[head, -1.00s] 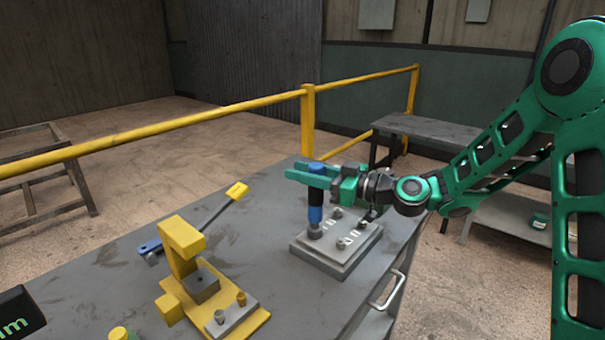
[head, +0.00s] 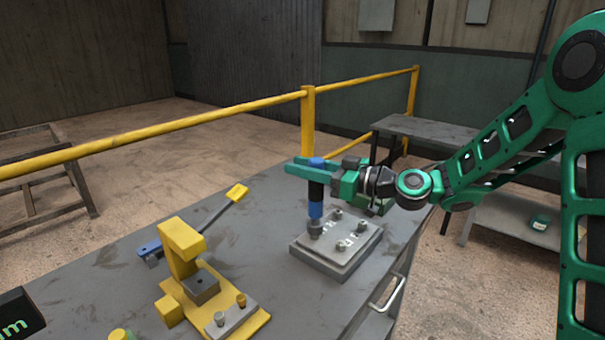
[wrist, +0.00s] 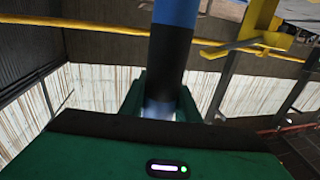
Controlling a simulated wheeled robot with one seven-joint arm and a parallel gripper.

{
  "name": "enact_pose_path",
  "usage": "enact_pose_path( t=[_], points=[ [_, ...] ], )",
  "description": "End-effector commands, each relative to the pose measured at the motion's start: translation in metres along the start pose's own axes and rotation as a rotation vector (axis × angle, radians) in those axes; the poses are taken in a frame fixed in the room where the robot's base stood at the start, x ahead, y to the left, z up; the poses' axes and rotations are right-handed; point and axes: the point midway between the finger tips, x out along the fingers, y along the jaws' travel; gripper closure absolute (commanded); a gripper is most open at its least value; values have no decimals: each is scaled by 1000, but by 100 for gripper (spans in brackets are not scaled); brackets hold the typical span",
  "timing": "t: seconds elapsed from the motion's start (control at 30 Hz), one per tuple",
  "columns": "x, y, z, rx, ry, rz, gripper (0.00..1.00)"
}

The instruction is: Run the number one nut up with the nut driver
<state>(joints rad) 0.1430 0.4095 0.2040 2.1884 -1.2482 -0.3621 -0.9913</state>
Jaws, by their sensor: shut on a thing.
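My gripper (head: 317,170) is shut on the nut driver (head: 316,190), which has a blue and black handle and stands upright. In the wrist view the driver's handle (wrist: 170,60) rises between my fingers. The driver's lower end is at the left corner of a grey plate (head: 335,262), over a nut (head: 315,228) there. That nut is mostly hidden by the driver, so I cannot tell how it is seated. Several other nuts, one of them the right-hand nut (head: 362,227), stand on the plate beside white markings too small to read.
A yellow press-like fixture (head: 182,250) with a long lever (head: 215,212) stands left of the plate on the grey bench (head: 110,260). A small block with two pegs (head: 231,315) sits at its front. A yellow rail (head: 200,122) runs behind the bench.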

Motion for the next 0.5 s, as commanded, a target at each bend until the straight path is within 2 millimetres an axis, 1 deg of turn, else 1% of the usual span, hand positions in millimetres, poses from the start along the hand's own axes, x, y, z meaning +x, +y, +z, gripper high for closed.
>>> enact_pose_path(
  t=[0.1, 0.5],
  points=[
    [0, 0, -9, -4, 4, 0, 100],
    [0, 0, -31, -4, 5, -1, 100]
  ],
)
